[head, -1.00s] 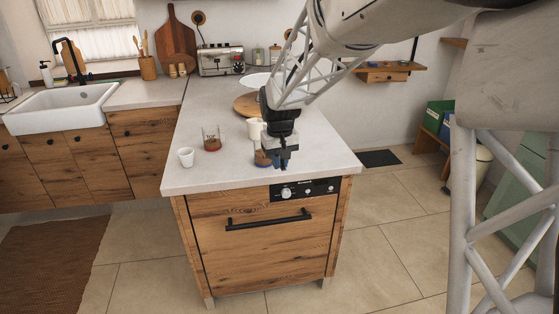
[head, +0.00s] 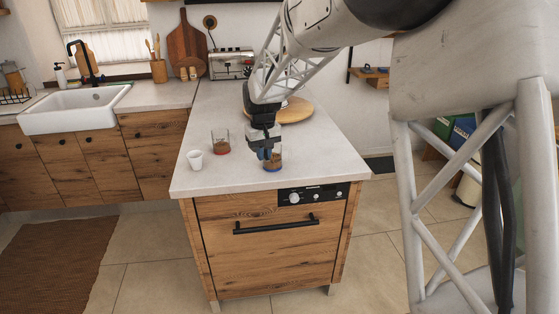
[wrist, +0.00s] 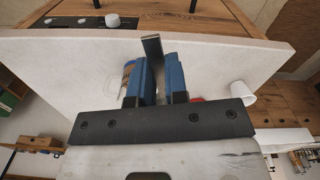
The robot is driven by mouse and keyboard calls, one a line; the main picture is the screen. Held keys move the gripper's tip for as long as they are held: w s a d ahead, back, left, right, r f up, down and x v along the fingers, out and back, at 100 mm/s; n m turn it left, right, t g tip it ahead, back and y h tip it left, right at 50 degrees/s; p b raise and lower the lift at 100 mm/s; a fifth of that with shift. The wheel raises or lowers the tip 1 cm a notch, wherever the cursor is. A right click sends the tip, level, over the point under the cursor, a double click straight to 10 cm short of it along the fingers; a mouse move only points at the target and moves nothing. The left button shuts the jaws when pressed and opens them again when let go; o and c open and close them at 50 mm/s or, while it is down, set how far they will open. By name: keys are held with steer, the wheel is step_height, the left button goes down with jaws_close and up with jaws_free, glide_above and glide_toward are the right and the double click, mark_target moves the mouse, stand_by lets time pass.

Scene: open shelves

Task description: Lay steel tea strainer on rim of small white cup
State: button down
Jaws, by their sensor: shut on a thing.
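The small white cup (head: 196,159) stands upright near the front left of the counter. It also shows at the right in the wrist view (wrist: 242,92). My gripper (head: 266,153) is above the front of the counter, to the right of the cup and apart from it. In the wrist view its blue fingers (wrist: 160,75) are shut on a narrow grey metal strip (wrist: 152,46), which looks like part of the steel tea strainer. The strainer's bowl cannot be made out in either view.
A glass with a red base (head: 221,144) stands behind and right of the cup. A round wooden board (head: 294,110) and a toaster (head: 231,64) are farther back. The counter around the cup is clear.

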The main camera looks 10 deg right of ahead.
steer(key=w+a+n, duration=0.1)
steer(key=w+a, duration=0.5)
steer(key=a, duration=0.4)
steer(key=w+a+f+n, duration=0.1)
steer(key=w+a+n, duration=0.1)
steer(key=w+a, duration=0.5)
steer(key=a, duration=0.4)
steer(key=shift+w, duration=0.3)
steer(key=shift+f, duration=0.25)
steer(key=shift+f, duration=3.5)
steer(key=shift+f, duration=0.1)
steer(key=c, duration=1.1)
jaws_free()
steer(key=shift+o, duration=0.2)
